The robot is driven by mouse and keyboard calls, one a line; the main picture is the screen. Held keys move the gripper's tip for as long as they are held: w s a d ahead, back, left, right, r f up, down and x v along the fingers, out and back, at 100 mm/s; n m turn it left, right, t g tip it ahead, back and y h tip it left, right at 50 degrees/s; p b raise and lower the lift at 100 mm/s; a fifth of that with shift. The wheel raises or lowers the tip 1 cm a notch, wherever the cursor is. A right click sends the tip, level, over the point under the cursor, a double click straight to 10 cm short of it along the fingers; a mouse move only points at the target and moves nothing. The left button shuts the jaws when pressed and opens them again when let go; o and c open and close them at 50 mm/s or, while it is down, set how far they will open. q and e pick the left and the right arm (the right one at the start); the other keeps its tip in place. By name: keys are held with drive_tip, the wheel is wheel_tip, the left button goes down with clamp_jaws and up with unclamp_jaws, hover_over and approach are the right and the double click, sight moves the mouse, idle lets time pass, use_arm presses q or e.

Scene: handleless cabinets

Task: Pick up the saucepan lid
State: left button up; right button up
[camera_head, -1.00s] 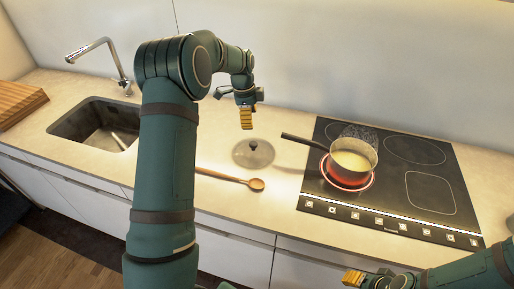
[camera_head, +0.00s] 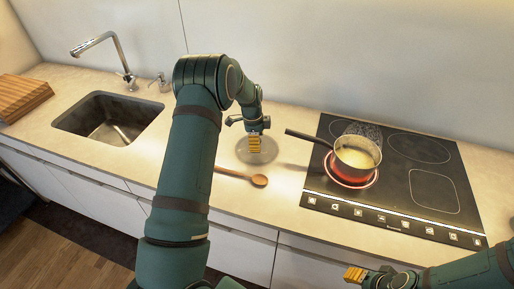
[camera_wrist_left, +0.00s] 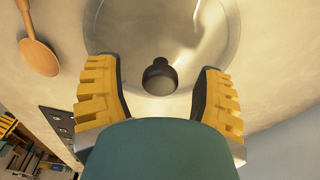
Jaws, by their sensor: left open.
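The saucepan lid (camera_head: 269,152) is a round, glassy disc lying on the counter between the wooden spoon and the saucepan. In the left wrist view the lid (camera_wrist_left: 112,22) shows its dark knob (camera_wrist_left: 160,76). My left gripper (camera_head: 254,146) is over the lid and hides part of it in the head view. In the left wrist view its yellow fingers (camera_wrist_left: 160,92) are open, one on each side of the knob, with gaps to it. My right gripper (camera_head: 354,274) is low at the front; whether its fingers are apart is unclear.
The saucepan (camera_head: 357,155) with yellow contents stands on a glowing ring of the black cooktop (camera_head: 400,200), its handle pointing left near the lid. A wooden spoon (camera_head: 259,180) lies in front of the lid. The sink (camera_head: 108,118) and tap (camera_head: 100,42) are at the left.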

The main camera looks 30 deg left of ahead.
use_arm(q)
clamp_jaws()
idle(0.3)
